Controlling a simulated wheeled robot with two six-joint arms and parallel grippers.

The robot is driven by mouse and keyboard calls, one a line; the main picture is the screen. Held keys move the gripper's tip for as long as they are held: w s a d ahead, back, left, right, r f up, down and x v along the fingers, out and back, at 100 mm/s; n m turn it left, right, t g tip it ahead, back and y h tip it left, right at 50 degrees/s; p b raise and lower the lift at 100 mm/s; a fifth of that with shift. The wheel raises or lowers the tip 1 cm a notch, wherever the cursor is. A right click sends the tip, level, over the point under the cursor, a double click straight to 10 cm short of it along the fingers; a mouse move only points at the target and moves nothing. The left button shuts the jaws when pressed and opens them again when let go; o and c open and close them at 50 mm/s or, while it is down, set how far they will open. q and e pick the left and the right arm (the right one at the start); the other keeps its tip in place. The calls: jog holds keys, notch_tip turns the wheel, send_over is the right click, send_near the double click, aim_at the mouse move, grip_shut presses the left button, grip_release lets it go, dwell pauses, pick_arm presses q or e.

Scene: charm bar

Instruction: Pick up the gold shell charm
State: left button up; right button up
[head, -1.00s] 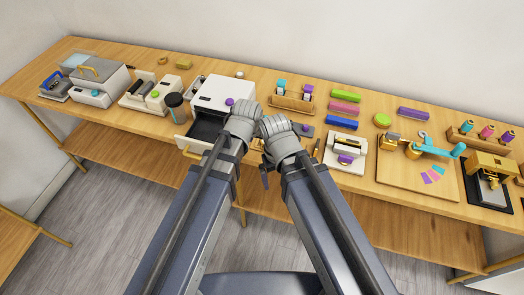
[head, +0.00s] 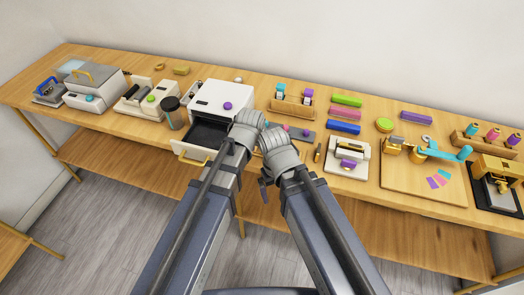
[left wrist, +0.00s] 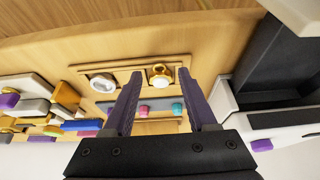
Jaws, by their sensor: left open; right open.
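In the left wrist view, a small gold piece (left wrist: 160,75) with a pale round middle sits in the right part of a wooden tray (left wrist: 130,68). It looks like the gold shell charm, but its shape is too small to be sure. My left gripper (left wrist: 160,86) is open, and the gold piece shows between its purple fingertips, with no contact visible. In the head view, my forearms hide the gold piece and the left fingers. My right gripper (head: 265,188) shows only as a small dark part below its wrist, at the table's front edge.
A silver round piece (left wrist: 102,83) sits beside the gold one. A grey mat (head: 302,138) with small coloured pieces lies near. A white cabinet (head: 222,98) stands with its drawer (head: 205,134) open, close to the left arm. A white press (head: 347,155) stands right.

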pick_arm(q)
jog(key=shift+b+x, duration=0.75)
jog(key=shift+x, duration=0.55)
pick_arm(e)
jog(key=shift+f, duration=1.2)
pick_arm(q)
jog(key=shift+f, duration=0.15)
pick_arm(e)
jog(key=shift+f, duration=0.15)
pick_arm(q)
jog(key=shift+c, duration=0.2)
grip_shut()
